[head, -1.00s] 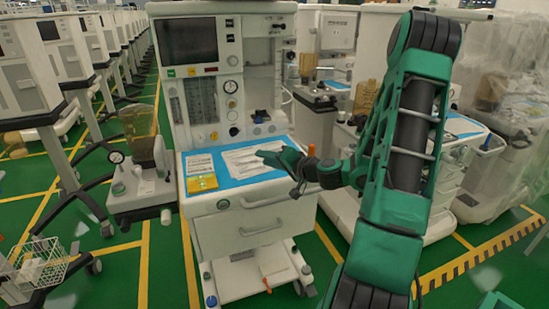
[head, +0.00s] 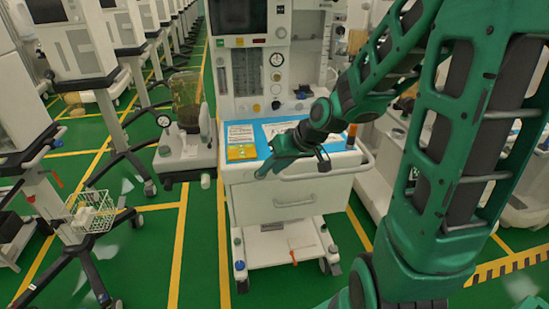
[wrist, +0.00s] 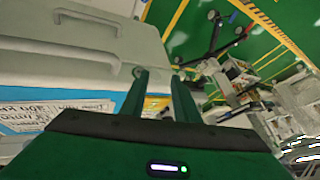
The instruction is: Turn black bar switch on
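The black bar switch cannot be made out for certain. The white anaesthesia cart (head: 265,208) stands ahead, with a dark screen, gauges and small dark knobs (head: 276,104) on its upright panel. My gripper (head: 262,172) is at the front edge of its blue-topped work surface, right of the yellow card (head: 241,152), pointing down and left. In the wrist view my gripper (wrist: 158,75) has its two fingers apart with nothing between them. The white drawer front (wrist: 75,68) fills the upper left there, and the blue mat (wrist: 45,112) lies lower left.
A side unit with a clear canister (head: 186,102) stands left of the cart. A wire basket (head: 92,212) on a stand is farther left. More carts stand behind and to the right. Green floor (head: 200,255) is open in front and left.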

